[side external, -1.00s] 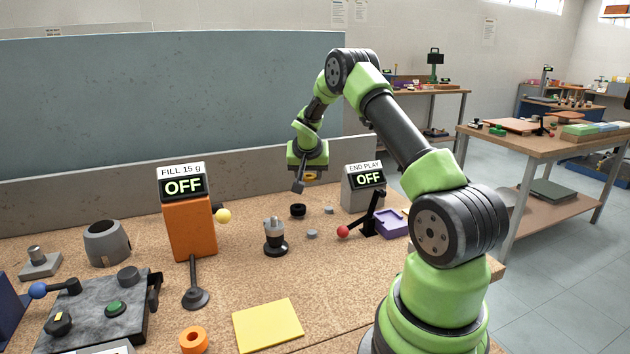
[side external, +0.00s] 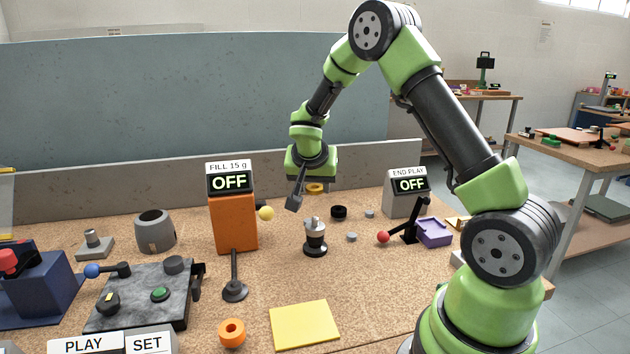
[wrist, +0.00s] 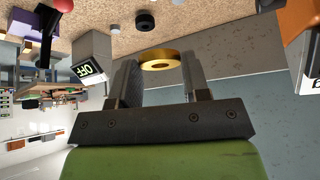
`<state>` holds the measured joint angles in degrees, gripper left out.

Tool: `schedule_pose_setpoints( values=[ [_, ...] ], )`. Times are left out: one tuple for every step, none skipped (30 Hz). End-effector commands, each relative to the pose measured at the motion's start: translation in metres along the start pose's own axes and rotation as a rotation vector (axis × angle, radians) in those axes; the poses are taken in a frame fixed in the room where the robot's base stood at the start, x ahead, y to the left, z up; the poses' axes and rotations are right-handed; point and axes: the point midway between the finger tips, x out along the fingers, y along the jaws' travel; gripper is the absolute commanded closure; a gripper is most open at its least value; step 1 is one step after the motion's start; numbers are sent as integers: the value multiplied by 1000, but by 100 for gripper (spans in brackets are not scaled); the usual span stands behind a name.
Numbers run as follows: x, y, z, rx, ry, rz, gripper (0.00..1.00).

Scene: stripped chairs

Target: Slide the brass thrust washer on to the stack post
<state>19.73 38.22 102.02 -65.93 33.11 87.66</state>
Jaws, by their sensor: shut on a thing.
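The brass thrust washer (side external: 315,188) is a thick gold ring, held clear of the bench. My gripper (side external: 312,184) is shut on it; in the wrist view the washer (wrist: 160,68) lies between the two fingertips of my gripper (wrist: 160,74), its hole showing. The stack post (side external: 315,237) stands upright on the bench, with a silver top, a pale middle and a dark round base. In the side view the washer appears above the post, apart from it; the depth between them is hard to tell. The post does not clearly show in the wrist view.
A black ring (side external: 339,212) and small grey pieces lie right of the post. The orange FILL stand (side external: 235,223) with a yellow knob is left. The END PLAY display (side external: 405,190), a red-knobbed lever (side external: 408,232) and a purple tray (side external: 434,232) are right. A yellow sheet (side external: 305,324) lies in front.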

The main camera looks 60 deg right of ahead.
Motion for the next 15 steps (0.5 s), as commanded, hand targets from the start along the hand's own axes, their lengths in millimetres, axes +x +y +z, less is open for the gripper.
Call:
schedule_pose_setpoints(
  values=[
    [3, 0, 2, -2, 0, 2, 100],
    [5, 0, 3, -2, -1, 2, 100],
    [9, 0, 5, -3, -1, 2, 100],
    [11, 0, 7, -3, -1, 2, 100],
    [14, 0, 8, -3, -1, 2, 100],
    [17, 0, 11, -3, -2, 2, 100],
    [20, 0, 13, -3, -3, 1, 100],
    [22, 0, 15, -3, -4, 0, 100],
    [25, 0, 16, -4, -2, 1, 100],
    [28, 0, 18, -3, -2, 2, 100],
    [30, 0, 19, -2, -2, 2, 100],
    [33, 0, 21, -3, -1, 2, 100],
    [35, 0, 22, -2, -1, 2, 100],
    [36, 0, 23, -3, -1, 2, 100],
    [38, 0, 25, -2, -1, 1, 100]
  ],
)
